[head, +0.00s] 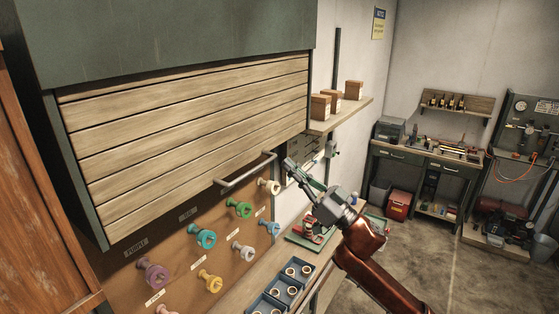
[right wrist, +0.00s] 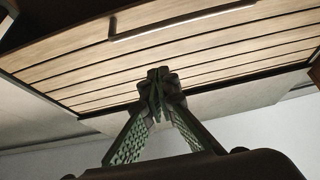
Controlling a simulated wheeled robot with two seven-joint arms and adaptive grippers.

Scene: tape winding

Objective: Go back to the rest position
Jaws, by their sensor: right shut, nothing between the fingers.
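My right gripper (head: 291,164) is raised in the middle of the head view, with its arm coming in from the lower right. Its fingers are shut and empty. It is just right of the metal handle (head: 246,170) on the wooden slatted shutter (head: 190,120), and looks apart from it. In the right wrist view the shut fingertips (right wrist: 158,75) show against the slats, with the handle (right wrist: 180,20) beyond them. My left gripper is not in view.
Coloured spools, such as a purple one (head: 153,271) and a green one (head: 239,208), hang on a brown board below the shutter. A blue tray (head: 286,291) with rings is on the bench. Open floor (head: 440,260) lies at the right.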

